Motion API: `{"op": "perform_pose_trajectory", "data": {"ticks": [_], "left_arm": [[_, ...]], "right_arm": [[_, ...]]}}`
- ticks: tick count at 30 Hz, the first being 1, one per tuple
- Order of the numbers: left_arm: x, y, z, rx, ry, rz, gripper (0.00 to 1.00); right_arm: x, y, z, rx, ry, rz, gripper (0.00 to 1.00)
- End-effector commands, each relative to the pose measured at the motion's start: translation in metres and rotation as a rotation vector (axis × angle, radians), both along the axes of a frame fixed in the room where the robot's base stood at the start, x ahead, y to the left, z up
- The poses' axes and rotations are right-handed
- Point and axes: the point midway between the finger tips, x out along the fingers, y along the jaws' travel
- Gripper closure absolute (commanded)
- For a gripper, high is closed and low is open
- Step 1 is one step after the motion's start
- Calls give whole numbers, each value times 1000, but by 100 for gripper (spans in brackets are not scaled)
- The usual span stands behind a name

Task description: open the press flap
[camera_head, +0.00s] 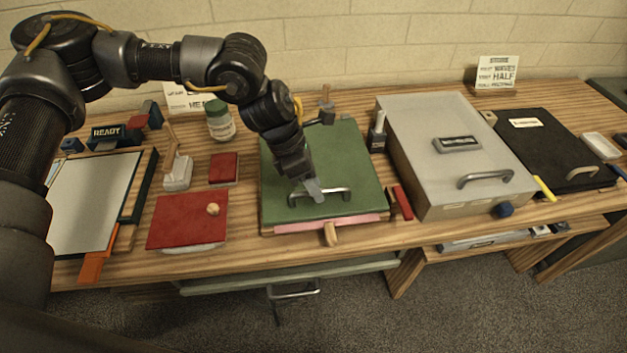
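A flat green flap (345,165), which looks like the press flap, lies closed and level on the bench with a pink layer (300,226) under its front edge. A silver bar handle (338,190) is fixed near its front. My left gripper (315,190) reaches down from the upper left, its fingertips at the left part of this handle. The fingers overlap the bar in the picture. I cannot tell whether they are closed around it. My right gripper is not in view.
Right of the flap stand a red block (401,203), a grey box (415,160) with a handle, and a black case (545,145). Left are a red board (175,222), a red block (223,168), a green-lidded jar (219,122) and a white tray (95,200). A wall closes the back.

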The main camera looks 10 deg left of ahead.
Motion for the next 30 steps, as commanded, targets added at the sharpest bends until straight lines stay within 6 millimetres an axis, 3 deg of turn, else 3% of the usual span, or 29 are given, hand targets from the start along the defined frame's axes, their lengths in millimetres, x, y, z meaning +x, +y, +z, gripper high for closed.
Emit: {"op": "perform_pose_trajectory", "data": {"ticks": [4, 12, 23, 30], "left_arm": [[0, 0, 0, 0, 0, 0, 65], [0, 0, 0, 0, 0, 0, 100], [1, 0, 4, -3, 9, 0, 100], [10, 3, 33, -33, 97, 4, 100]], "right_arm": [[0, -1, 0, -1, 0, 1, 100], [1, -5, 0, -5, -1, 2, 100], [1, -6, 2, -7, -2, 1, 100], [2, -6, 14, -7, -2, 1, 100]]}}
